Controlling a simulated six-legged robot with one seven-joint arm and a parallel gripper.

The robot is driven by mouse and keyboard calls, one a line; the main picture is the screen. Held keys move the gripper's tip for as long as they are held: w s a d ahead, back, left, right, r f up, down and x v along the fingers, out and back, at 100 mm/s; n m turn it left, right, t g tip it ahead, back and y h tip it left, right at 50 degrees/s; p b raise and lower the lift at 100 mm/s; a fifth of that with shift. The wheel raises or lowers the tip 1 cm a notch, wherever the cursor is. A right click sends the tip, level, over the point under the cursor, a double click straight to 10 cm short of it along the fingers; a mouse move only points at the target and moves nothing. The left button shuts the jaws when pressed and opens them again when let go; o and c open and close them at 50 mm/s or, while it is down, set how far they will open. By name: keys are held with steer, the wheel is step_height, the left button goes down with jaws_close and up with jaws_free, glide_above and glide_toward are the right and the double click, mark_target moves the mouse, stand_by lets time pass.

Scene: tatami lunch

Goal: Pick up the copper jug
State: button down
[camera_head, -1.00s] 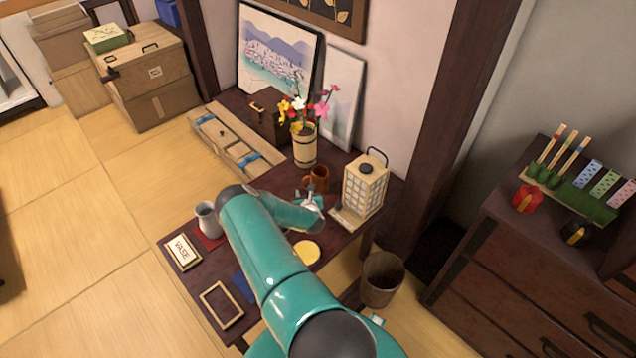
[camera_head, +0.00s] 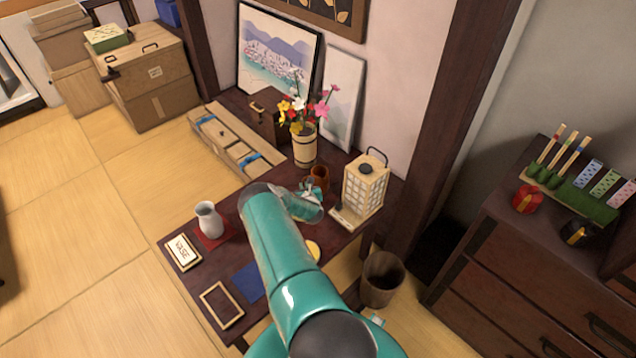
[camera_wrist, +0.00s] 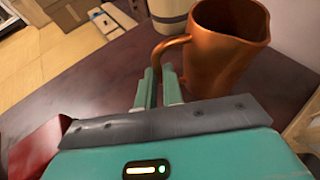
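The copper jug (camera_wrist: 226,45) stands upright at the upper right of the wrist view, its looped handle (camera_wrist: 170,48) toward my gripper. In the head view the jug (camera_head: 320,176) is on the dark low table (camera_head: 216,262), between the flower vase and the lantern, partly hidden by my gripper (camera_head: 312,192). In the wrist view the two teal fingers of my gripper (camera_wrist: 160,88) are close together with a narrow gap, their tips at the lower part of the handle. I cannot tell whether they press on it.
A paper lantern (camera_head: 364,188) stands right of the jug and a flower vase (camera_head: 305,147) behind it. A white vase (camera_head: 208,220) stands on a red mat at the left, near a framed sign (camera_head: 183,252). A bin (camera_head: 382,278) stands beside the table.

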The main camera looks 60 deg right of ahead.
steer(key=shift+r, duration=0.25)
stand_by(0.3)
steer(key=shift+r, duration=1.1)
steer(key=s+a+r, duration=0.2)
steer(key=a+r, duration=0.3)
steer(key=a, duration=0.1)
steer(key=s+a+r, duration=0.2)
steer(key=a+r, duration=0.3)
steer(key=a, duration=0.2)
steer(key=shift+s+r, duration=0.15)
steer(key=shift+s, duration=0.2)
steer(key=shift+a, duration=0.2)
stand_by(1.2)
